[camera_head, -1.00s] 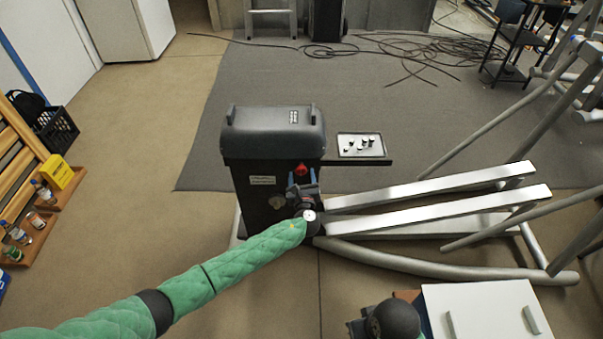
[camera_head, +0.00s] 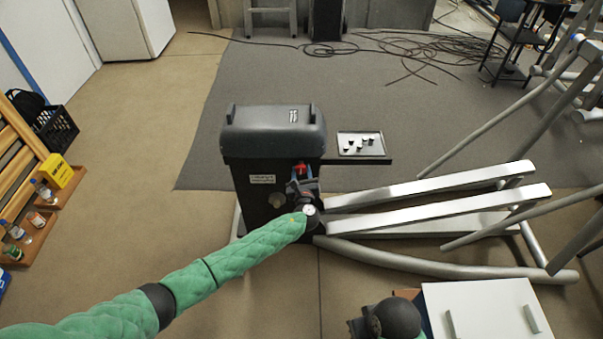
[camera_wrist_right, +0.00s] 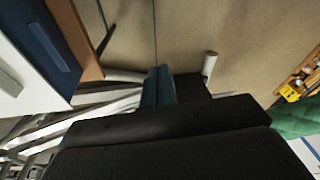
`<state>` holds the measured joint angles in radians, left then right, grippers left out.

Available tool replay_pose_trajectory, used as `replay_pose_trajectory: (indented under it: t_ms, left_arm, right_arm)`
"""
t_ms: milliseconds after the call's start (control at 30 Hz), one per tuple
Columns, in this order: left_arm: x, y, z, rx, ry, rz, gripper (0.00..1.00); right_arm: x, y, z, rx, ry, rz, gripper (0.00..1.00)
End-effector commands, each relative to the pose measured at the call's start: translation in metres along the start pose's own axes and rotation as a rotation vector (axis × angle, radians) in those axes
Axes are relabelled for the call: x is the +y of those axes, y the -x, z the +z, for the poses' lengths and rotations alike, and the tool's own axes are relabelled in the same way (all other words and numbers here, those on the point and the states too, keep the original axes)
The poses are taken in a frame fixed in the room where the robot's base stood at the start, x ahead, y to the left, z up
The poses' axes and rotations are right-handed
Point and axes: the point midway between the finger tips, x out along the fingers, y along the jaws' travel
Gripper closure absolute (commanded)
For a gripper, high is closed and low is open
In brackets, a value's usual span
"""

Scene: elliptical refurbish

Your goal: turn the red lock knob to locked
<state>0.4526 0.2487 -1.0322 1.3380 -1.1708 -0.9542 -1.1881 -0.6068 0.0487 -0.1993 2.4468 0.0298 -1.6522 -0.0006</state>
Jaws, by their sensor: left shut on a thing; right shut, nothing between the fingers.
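The red lock knob (camera_head: 300,167) is on the face of the black machine housing (camera_head: 243,205), under its rounded top cover. The gripper hides the lower part of the knob, and I cannot read any lock mark at this size. My right gripper (camera_wrist_right: 158,86) shows in the right wrist view as blue fingers, shut and empty, away from the knob.
A black shelf tray (camera_head: 384,155) with several small pieces juts from the housing's right side. Silver rails (camera_head: 440,209) run right from the housing. A white cabinet (camera_head: 485,308) stands at the lower right. Open floor (camera_head: 150,210) lies to the left.

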Motion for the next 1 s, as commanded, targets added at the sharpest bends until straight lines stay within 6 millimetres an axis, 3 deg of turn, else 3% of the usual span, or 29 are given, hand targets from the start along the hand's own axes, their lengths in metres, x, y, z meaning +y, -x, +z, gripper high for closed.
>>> replay_pose_trajectory:
  t_ms: [133,500,767,1000]
  left_arm:
    - [0.001,0.0,-0.003,0.004,0.054,0.002,0.85]
    - [0.001,0.001,-0.005,0.025,0.344,0.006,0.85]
    - [0.001,0.001,-0.004,0.042,0.561,0.009,0.85]
    - [0.001,0.001,-0.004,0.057,0.765,0.011,0.85]
  right_arm:
    - [-0.005,-0.012,-0.003,0.021,0.009,-0.014,1.0]
    - [-0.039,-0.075,-0.017,0.142,0.046,-0.097,1.0]
    - [-0.064,-0.11,-0.024,0.224,0.059,-0.157,1.0]
    - [-0.06,-0.196,-0.021,0.293,0.041,-0.151,1.0]
